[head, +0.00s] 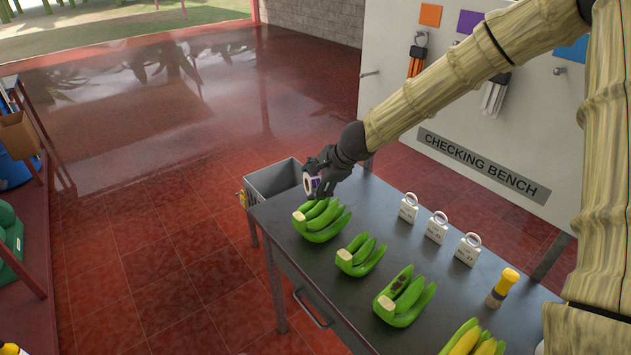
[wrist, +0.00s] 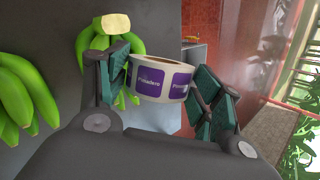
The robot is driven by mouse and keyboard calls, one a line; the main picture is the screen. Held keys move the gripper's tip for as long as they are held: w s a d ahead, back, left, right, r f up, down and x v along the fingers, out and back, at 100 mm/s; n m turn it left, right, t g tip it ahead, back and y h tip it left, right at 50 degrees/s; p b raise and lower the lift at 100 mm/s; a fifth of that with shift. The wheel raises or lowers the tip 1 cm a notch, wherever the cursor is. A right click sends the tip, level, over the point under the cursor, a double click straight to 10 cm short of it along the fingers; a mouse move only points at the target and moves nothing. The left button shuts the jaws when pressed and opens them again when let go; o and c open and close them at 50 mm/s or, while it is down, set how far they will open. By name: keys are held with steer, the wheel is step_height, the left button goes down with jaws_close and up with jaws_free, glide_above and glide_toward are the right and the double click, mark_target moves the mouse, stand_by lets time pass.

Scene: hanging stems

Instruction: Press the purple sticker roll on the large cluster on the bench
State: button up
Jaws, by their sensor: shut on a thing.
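My gripper (head: 318,180) is shut on the purple sticker roll (head: 311,186), a white roll with purple labels. In the wrist view the roll (wrist: 163,80) sits between the two green-padded fingers. The large green banana cluster (head: 323,219) lies at the far end of the dark bench (head: 385,230). In the head view my gripper is just above and behind this cluster. In the wrist view a cluster (wrist: 112,45) shows beyond the roll, partly hidden by the left finger. I cannot tell whether the roll touches it.
Green clusters, a middle one (head: 361,256) and a dark-spotted one (head: 403,297), lie nearer, with yellow bananas (head: 475,340) in front. White ringed weights (head: 436,228) and a yellow-topped bottle (head: 503,287) stand along the right. A grey bin (head: 275,180) adjoins the far end.

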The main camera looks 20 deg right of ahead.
steer(key=shift+f+b, duration=2.8)
steer(key=shift+b, duration=0.15)
steer(key=shift+s+f, duration=0.1)
step_height(320, 180, up, 9)
steer(key=p, duration=1)
